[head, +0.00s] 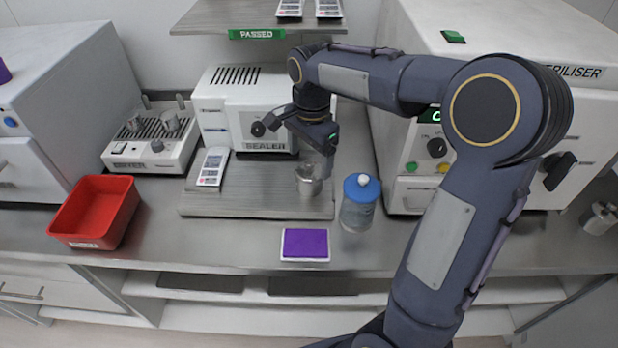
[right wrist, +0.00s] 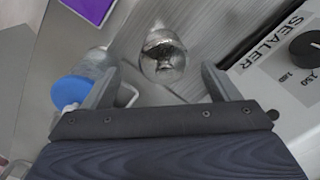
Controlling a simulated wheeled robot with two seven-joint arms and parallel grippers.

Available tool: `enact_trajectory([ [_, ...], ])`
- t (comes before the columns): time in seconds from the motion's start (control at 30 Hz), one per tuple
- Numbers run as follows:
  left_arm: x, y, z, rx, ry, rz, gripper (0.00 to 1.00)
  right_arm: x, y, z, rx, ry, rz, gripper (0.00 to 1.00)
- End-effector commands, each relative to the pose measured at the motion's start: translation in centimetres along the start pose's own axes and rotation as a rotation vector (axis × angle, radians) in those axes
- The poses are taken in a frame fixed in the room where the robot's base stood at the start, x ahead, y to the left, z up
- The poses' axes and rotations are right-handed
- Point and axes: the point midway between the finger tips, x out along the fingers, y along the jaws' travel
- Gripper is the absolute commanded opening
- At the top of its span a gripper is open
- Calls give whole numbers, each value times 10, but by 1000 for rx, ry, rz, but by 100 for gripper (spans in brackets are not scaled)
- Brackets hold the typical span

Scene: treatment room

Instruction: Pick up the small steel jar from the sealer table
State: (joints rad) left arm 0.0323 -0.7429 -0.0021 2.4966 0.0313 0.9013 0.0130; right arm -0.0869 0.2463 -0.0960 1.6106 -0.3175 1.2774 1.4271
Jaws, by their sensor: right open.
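The small steel jar (head: 309,180) stands on the sealer table (head: 240,203), a low grey platform in front of the white sealer (head: 243,108). In the right wrist view the shiny jar (right wrist: 163,56) lies ahead of the fingers, roughly between their lines. My right gripper (head: 322,165) points down just above the jar in the head view. In the right wrist view the right gripper (right wrist: 160,85) is open, with nothing between its fingers. Whether a finger touches the jar is unclear. My left gripper is not in view.
A clear bottle with a blue cap (head: 359,203) stands close right of the jar. A purple pad (head: 305,244) lies in front. A white handheld device (head: 212,168) lies left on the platform.

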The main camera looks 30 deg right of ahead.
Motion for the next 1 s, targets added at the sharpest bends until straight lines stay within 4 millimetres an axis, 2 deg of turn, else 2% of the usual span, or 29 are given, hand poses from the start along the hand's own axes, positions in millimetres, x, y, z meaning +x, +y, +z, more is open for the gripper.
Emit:
enact_trajectory([
  [0.13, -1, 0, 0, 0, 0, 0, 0, 9, -10, -4, 63, 19, 26, 82],
  [0.7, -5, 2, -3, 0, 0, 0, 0, 79, -5, -7, 67, 18, 26, 82],
  [0.97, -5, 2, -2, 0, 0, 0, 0, 82, -5, -7, 66, 19, 24, 82],
  [1.0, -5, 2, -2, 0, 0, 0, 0, 82, -5, -7, 66, 19, 24, 79],
])
